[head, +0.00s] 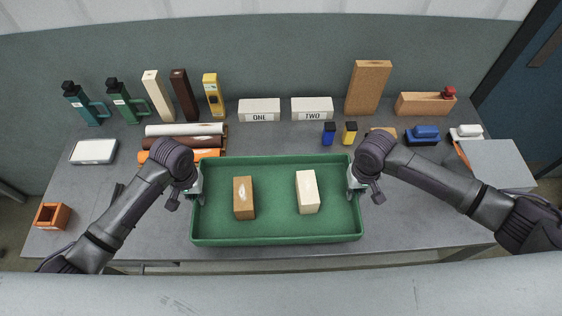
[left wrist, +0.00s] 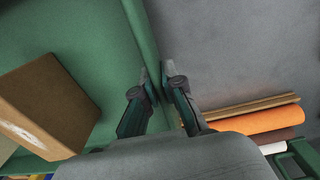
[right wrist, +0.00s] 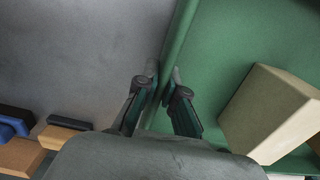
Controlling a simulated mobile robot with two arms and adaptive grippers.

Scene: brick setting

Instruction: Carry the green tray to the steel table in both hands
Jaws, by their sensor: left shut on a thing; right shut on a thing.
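The green tray (head: 275,240) is a shallow rectangular box at the front middle of the grey table in the head view. A brown block (head: 244,198) and a cream block (head: 307,192) stand inside it, apart from each other. My left gripper (head: 195,188) is shut on the tray's left wall, and the left wrist view shows its fingers (left wrist: 159,85) either side of that wall. My right gripper (head: 355,180) is shut on the tray's right wall, as the right wrist view (right wrist: 161,85) also shows. I cannot tell whether the tray touches the table.
Behind the tray lie rolls, the orange one (head: 190,154) close to it. Blocks marked ONE (head: 259,110) and TWO (head: 312,108), bottles and tall blocks line the back. A small orange box (head: 52,215) is at the left front. A grey box (head: 497,163) is at the right.

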